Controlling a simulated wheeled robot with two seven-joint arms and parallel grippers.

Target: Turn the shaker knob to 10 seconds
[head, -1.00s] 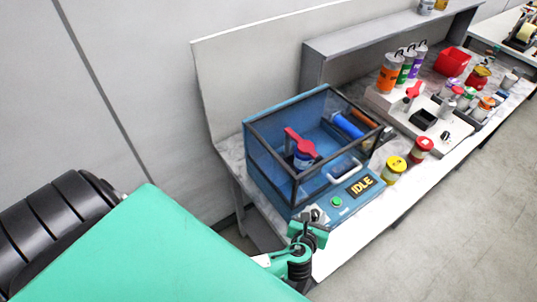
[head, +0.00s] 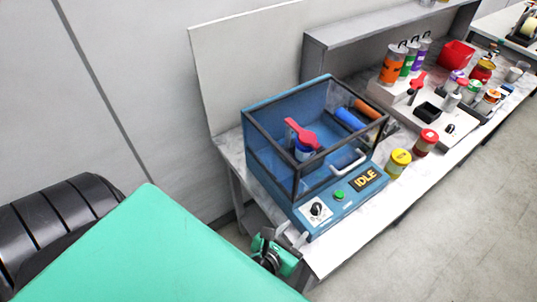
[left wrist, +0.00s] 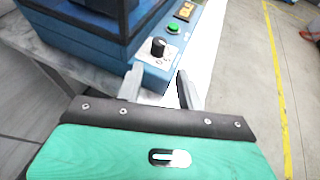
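The blue shaker (head: 290,190) stands on the bench with a clear box on top and a display reading IDLE. Its black knob (head: 316,209) sits on a white dial plate at the front left corner, left of the green button (head: 339,195). The knob also shows in the left wrist view (left wrist: 158,46); its exact setting is too small to read. My left gripper (head: 292,238) is below and in front of the knob, apart from it. In the left wrist view its two fingers (left wrist: 158,86) are spread, with nothing between them. My right gripper is out of view.
A yellow-lidded jar (head: 398,163) and a red-lidded jar (head: 426,142) stand right of the shaker. A red clamp-like part (head: 302,135) is inside the box. Bottles and a red bin (head: 457,54) are farther along. The floor in front of the bench is clear.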

